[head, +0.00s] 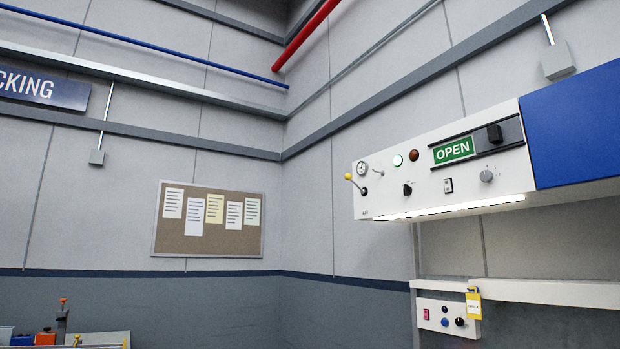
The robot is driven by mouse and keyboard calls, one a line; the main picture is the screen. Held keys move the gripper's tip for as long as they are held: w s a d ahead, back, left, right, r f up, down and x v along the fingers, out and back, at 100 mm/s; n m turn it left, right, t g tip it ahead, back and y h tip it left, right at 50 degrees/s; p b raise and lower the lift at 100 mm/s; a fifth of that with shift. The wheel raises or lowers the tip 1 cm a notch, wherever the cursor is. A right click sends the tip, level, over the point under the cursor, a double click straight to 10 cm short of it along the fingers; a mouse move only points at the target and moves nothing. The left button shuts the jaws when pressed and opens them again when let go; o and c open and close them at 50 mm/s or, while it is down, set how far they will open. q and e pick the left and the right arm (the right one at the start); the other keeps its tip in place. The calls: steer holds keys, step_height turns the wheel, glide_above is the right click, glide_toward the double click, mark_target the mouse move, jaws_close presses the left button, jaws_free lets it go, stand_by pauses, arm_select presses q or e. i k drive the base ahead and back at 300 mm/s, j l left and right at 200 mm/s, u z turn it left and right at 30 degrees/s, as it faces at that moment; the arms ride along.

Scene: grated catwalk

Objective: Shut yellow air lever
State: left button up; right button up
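The yellow air lever (350,178) is a small yellow knob on a thin metal stem at the left end of a white control panel (520,180). The stem slants from the knob at upper left down to a dark pivot on the panel. A round gauge (362,168) sits just above and right of the knob. Neither of my grippers shows in the head view, so their state and distance from the lever are hidden.
The panel also carries a green OPEN sign (454,151), several knobs and a blue section (575,125) at right. Below are a white shelf (550,292) and a small button box (447,317) with a yellow tag (473,304). A cork board (208,241) hangs left.

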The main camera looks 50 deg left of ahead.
mark_target(347, 176)
steer(key=u, duration=1.3)
steer(key=i+j+z, duration=0.35)
steer(key=i+j, duration=0.45)
steer(key=i, duration=0.2)
steer(key=i+j+z, duration=0.4)
steer(key=i+j, duration=0.5)
steer(key=j, duration=0.2)
